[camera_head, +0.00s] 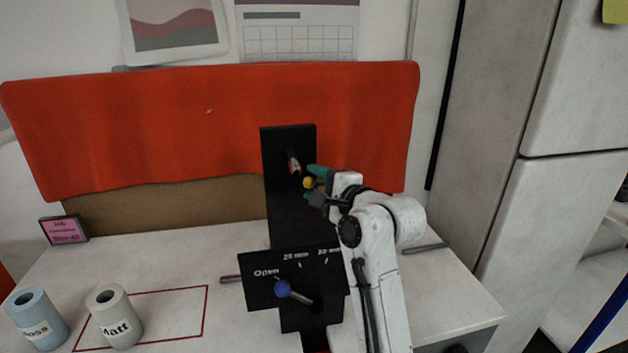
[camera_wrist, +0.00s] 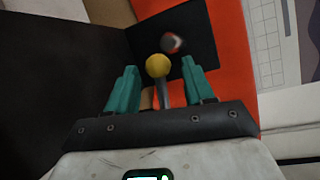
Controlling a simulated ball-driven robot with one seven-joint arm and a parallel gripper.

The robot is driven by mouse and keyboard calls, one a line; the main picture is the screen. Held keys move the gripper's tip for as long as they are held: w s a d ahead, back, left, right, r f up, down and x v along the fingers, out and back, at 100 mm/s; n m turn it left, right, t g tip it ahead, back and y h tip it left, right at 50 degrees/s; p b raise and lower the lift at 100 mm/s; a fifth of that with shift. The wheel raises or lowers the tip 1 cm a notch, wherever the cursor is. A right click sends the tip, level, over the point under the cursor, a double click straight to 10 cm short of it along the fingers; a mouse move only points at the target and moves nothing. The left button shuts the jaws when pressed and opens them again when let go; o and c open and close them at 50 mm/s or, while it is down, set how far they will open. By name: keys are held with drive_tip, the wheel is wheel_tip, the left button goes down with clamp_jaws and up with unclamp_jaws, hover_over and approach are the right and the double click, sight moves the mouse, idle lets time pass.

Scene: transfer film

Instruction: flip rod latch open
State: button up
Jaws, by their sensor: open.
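A black stand (camera_head: 290,220) rises from the table with an upright plate behind and a slanted plate in front. A rod with a yellow ball (camera_head: 308,183) sticks out at the upright part. In the wrist view the yellow ball (camera_wrist: 158,65) tops a grey rod between my teal fingers. My gripper (camera_head: 314,182) is open, with a finger on each side of the ball and rod. I cannot tell whether either finger touches them. A red and grey piece (camera_head: 293,163) sits on the upright plate, blurred in the wrist view (camera_wrist: 172,42).
The slanted front plate carries a blue ball lever (camera_head: 282,288) and the word "Open". A blue roll (camera_head: 38,318) and a cream roll (camera_head: 113,315) stand at the left, by a red outline (camera_head: 206,310). A red cloth (camera_head: 150,130) hangs behind the stand.

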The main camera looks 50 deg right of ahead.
drive_tip(key=shift+w+d, duration=0.1)
drive_tip(key=shift+w, duration=0.4)
drive_tip(key=shift+f, duration=0.1)
clamp_jaws()
